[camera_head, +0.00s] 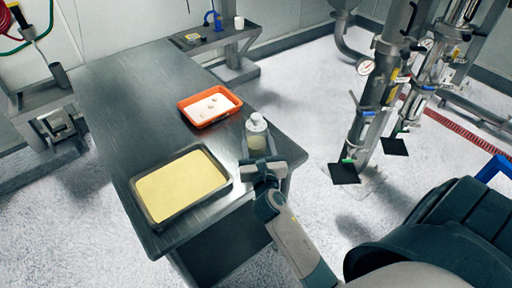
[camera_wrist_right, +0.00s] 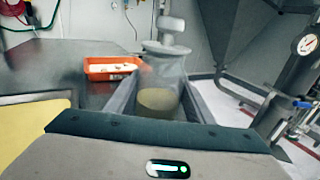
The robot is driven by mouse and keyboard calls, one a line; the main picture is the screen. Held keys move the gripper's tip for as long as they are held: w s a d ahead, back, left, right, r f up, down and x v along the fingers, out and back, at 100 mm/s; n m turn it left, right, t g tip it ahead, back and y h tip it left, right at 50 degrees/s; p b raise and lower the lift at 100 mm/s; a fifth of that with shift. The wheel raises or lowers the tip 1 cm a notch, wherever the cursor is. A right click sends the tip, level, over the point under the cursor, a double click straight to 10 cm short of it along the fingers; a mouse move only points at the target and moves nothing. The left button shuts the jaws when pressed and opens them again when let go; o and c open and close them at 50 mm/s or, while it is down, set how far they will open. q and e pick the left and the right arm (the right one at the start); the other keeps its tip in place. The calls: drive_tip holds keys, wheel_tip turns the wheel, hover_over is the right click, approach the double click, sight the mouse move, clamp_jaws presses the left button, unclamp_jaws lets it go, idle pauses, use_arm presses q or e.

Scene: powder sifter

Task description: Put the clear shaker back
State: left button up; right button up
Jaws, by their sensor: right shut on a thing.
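The clear shaker (camera_head: 257,133) has a pale cap and some yellowish powder in its lower part. It stands upright at the right edge of the dark table in the head view. It also shows between the fingers in the right wrist view (camera_wrist_right: 162,80). My right gripper (camera_head: 258,152) is shut on the shaker, with one finger on each side of it; its fingers also show in the wrist view (camera_wrist_right: 160,103). I cannot tell whether the shaker's base touches the table. My left gripper is not in view.
The dark table (camera_head: 130,90) holds a black tray (camera_head: 226,184) of yellow powder and an orange tray (camera_head: 234,112) with white contents and small pieces. The table's far left part is clear. Steel pipes with a gauge (camera_head: 366,66) stand at the right.

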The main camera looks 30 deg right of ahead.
sight(257, 154)
idle(0.3)
drive_tip(key=shift+f+b, duration=0.35)
drive_tip(key=shift+f, duration=1.65)
drive_tip(key=shift+f, duration=0.15)
drive_tip(key=o, duration=1.1)
drive_tip(key=shift+o, duration=0.2)
drive_tip(key=b+v, duration=0.3)
drive_tip(key=v, duration=0.9)
drive_tip(key=shift+w+a, duration=0.1)
